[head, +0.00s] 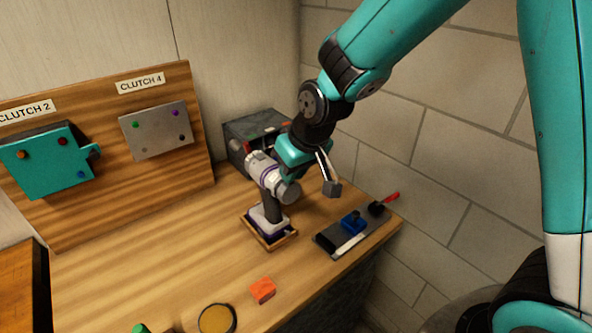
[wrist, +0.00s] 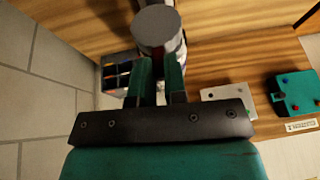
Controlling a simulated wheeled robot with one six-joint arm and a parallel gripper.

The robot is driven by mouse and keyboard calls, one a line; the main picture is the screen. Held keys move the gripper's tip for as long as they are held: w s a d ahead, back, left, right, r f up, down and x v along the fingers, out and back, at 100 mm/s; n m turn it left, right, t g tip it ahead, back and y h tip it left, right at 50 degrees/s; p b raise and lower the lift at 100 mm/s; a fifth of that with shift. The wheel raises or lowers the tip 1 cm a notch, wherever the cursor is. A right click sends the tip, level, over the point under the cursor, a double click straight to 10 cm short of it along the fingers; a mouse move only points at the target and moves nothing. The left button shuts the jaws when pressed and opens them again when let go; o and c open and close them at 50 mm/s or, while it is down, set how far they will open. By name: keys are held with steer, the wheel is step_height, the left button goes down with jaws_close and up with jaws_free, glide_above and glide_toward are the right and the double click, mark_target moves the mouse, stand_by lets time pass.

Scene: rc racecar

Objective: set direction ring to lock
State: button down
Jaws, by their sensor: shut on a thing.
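A grey and white cordless driver (head: 265,175) with thin purple bands stands upright on its dark handle in a wooden-edged holder (head: 284,243) on the bench. My gripper (wrist: 160,78) is shut on the driver, with one teal finger on each side of its body just beside the round grey end cap (wrist: 157,28).
A dark box (head: 240,130) stands behind the driver. A wooden board (head: 105,215) stands left.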

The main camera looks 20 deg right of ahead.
steer(key=shift+a+h, duration=0.25)
steer(key=shift+h, duration=0.15)
steer(key=c, duration=1.2)
jaws_free()
steer(key=shift+o, duration=0.2)
steer(key=shift+s+r, duration=0.1)
steer(key=b+v, duration=0.3)
steer(key=v, duration=1.4)
steer(key=shift+s, duration=0.25)
steer(key=s+a+f+n+g+y+b, duration=0.1)
steer(key=s+a+f+g, duration=0.1)
steer(key=s+f, duration=0.3)
steer(key=s+a+f+n+g+y, duration=0.1)
steer(key=s+f, duration=0.4)
steer(key=s, duration=0.7)
steer(key=shift+a+f+n+g+y+b, duration=0.4)
steer(key=shift+a+n+g, duration=0.15)
steer(key=shift+n, duration=0.25)
